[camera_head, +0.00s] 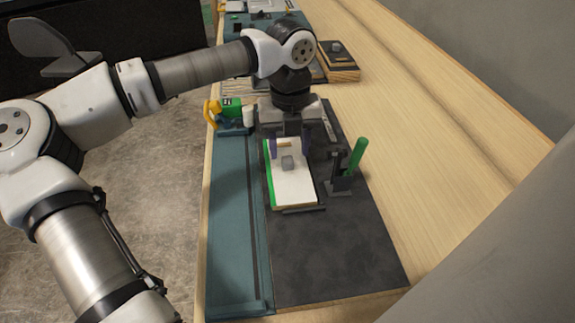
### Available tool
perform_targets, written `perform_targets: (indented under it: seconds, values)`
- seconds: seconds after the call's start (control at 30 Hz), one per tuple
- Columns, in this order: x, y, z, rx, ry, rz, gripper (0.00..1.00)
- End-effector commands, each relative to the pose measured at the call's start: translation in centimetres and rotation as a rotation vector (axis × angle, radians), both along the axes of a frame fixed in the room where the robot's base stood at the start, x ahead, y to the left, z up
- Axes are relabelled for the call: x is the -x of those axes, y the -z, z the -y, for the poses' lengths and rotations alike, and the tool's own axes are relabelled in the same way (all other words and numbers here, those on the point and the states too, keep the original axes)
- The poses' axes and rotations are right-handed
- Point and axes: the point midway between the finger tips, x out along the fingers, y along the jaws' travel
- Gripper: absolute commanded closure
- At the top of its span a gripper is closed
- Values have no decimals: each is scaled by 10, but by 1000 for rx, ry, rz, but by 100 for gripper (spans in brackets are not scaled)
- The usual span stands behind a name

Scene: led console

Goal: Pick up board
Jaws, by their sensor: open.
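The board (294,187) is a white rectangular plate with a green strip along its left edge and a small grey block on it. It lies on the dark grey base panel (330,260). My gripper (289,146) points down over the far end of the board. Its fingers are open, one near each side of the board. I cannot tell whether they touch it.
A green-handled clamp (355,158) stands just right of the board. A teal rail (232,220) runs along the left. A yellow and green fixture (228,115) is at the far left. The near panel area is clear.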

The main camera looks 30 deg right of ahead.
Motion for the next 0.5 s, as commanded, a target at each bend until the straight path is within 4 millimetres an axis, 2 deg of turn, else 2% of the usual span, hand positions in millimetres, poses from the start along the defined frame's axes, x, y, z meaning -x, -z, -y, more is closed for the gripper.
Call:
perform_targets:
  seconds: [0.23,0.5]
  values:
    - [-5,32,0,0,2,-3,53]
    - [-6,37,0,0,1,0,53]
